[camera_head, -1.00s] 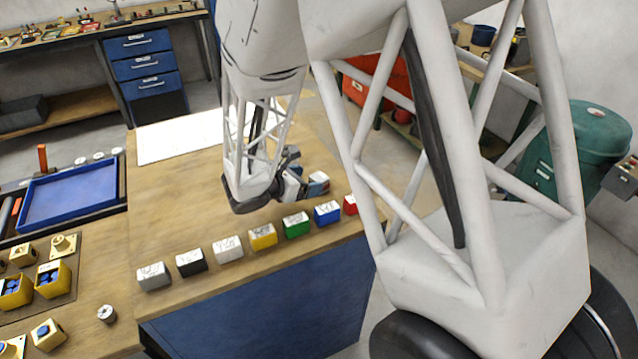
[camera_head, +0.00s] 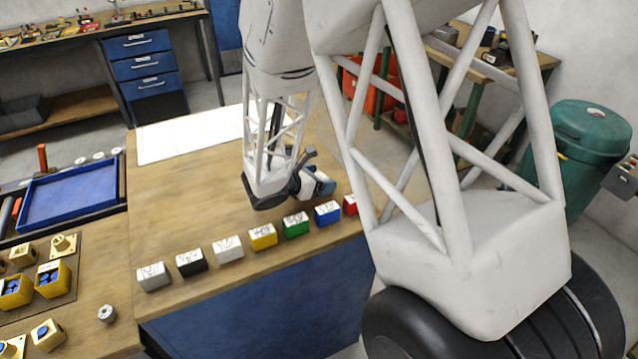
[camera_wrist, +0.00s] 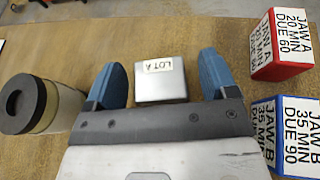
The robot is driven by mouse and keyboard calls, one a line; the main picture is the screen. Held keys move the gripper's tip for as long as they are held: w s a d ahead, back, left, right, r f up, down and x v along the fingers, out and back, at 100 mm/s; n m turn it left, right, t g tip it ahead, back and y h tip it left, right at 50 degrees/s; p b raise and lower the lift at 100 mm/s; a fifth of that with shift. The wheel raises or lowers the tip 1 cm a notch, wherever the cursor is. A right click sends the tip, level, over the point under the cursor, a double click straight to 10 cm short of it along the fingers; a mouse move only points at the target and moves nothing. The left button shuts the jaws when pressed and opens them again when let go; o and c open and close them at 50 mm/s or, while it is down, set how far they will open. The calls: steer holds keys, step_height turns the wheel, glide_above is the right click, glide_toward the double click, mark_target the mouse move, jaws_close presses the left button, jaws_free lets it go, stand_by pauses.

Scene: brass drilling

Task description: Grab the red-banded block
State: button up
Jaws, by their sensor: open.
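The red-banded block (camera_wrist: 280,45) is red with a white label reading JAW A, 20 MIN, DUE 60. It lies at the upper right of the wrist view, outside my fingers and to their right. In the head view a red block (camera_head: 350,204) stands at the right end of the row, partly hidden by my arm. My gripper (camera_wrist: 161,62) is open, its two blue fingers apart. A grey metal block (camera_wrist: 162,78) labelled LOT A shows between the fingers, with gaps on both sides. In the head view my gripper (camera_head: 318,186) is over the bench behind the row.
A blue block (camera_wrist: 290,130) labelled JAW B sits close to the red one. Green (camera_head: 296,225), yellow (camera_head: 263,236) and other blocks line the bench's front edge. A blue tray (camera_head: 70,195) lies left.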

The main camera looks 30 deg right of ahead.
steer(key=shift+c, duration=0.4)
steer(key=c, duration=1.3)
steer(key=shift+c, duration=0.2)
steer(key=shift+r, duration=0.15)
steer(key=shift+r, duration=4.9)
